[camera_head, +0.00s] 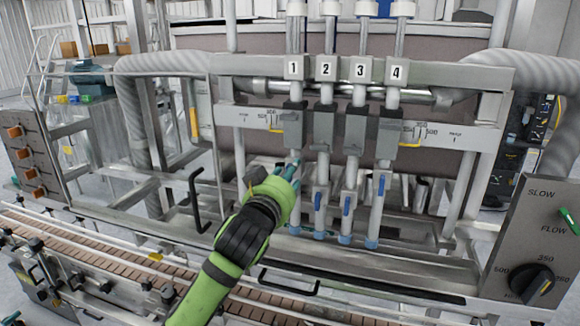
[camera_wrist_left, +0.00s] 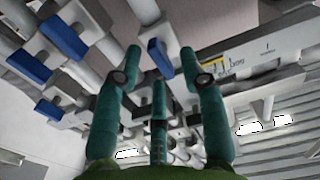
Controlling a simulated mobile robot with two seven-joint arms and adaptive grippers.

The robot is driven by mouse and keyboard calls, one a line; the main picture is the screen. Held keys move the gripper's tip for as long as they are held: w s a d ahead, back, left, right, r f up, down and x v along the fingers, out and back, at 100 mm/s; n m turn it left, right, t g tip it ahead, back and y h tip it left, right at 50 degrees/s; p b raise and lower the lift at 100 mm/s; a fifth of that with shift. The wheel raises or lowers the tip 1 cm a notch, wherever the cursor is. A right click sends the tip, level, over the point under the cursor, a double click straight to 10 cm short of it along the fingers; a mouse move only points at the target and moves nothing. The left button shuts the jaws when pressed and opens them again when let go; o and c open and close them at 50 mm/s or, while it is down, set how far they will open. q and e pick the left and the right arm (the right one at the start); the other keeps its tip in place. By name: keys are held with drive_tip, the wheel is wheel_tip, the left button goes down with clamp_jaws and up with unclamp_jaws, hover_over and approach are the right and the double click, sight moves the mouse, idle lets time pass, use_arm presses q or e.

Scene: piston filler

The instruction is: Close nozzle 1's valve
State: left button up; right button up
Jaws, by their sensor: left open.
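Nozzle 1 (camera_head: 293,118) is the leftmost of a row of numbered nozzles in the head view. Its lower part and valve are hidden there behind my left gripper (camera_head: 286,172), which is raised in front of it. In the left wrist view my left gripper (camera_wrist_left: 165,72) has its teal fingers spread, with nothing held. A blue valve handle (camera_wrist_left: 160,57), which looks like nozzle 1's, shows between and beyond the fingertips. I cannot tell whether a finger touches it. My right gripper is not in view.
Blue handles of nozzle 2 (camera_head: 318,201), nozzle 3 (camera_head: 346,204) and nozzle 4 (camera_head: 381,186) stand close to the right. A black bent handle (camera_head: 196,200) is left of my gripper. A conveyor (camera_head: 110,270) runs below. A control panel (camera_head: 540,250) is at right.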

use_arm(q)
drive_tip(key=shift+w+d, duration=0.15)
drive_tip(key=shift+w, duration=0.3)
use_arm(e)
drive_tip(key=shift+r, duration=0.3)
use_arm(q)
drive_tip(key=c, duration=0.6)
clamp_jaws()
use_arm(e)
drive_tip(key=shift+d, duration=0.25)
